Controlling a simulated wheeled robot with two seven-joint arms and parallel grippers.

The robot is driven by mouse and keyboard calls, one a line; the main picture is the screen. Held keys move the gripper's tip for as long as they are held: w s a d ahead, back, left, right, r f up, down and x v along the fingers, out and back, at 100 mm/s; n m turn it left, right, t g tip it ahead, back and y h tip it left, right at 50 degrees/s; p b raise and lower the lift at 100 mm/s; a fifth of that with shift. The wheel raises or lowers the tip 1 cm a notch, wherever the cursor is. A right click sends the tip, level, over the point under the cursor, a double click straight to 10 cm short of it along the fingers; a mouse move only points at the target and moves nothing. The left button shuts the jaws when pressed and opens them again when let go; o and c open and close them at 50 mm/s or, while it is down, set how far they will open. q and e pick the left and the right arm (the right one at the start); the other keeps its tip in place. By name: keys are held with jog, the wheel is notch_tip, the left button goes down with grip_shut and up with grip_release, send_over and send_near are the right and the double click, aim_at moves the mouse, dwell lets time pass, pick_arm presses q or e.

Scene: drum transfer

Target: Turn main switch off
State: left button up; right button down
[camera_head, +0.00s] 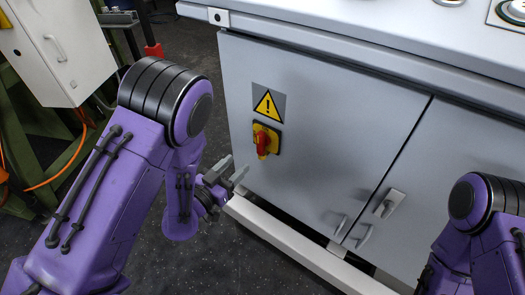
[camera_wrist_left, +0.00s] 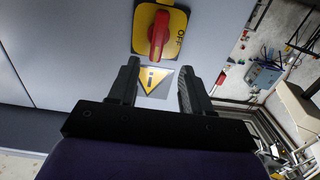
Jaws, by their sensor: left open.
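The main switch has a red handle (camera_head: 262,141) on a yellow plate (camera_head: 273,132), on the grey cabinet's front below a warning sign (camera_head: 268,104). In the left wrist view the red handle (camera_wrist_left: 158,34) points up and down the picture, beside the letters OFF on the yellow plate (camera_wrist_left: 178,24). My left gripper (camera_head: 233,169) is open and empty, below and left of the switch in the head view. In the left wrist view its fingers (camera_wrist_left: 159,68) flank the upside-down warning sign (camera_wrist_left: 154,80), with the switch beyond the tips. My right gripper is not in view.
The grey cabinet (camera_head: 315,115) has doors with small handles (camera_head: 362,235) low down. A white rail (camera_head: 290,245) runs along its foot. A white box (camera_head: 60,50) on a green frame stands at the left. My right arm shows at the lower right.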

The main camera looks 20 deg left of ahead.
aim_at(258, 143)
pick_arm(q)
jog(key=x, duration=0.7)
jog(key=p+x, duration=0.1)
jog(key=x, duration=0.2)
jog(key=shift+w+d+r, duration=0.25)
jog(key=shift+r, duration=0.15)
grip_shut()
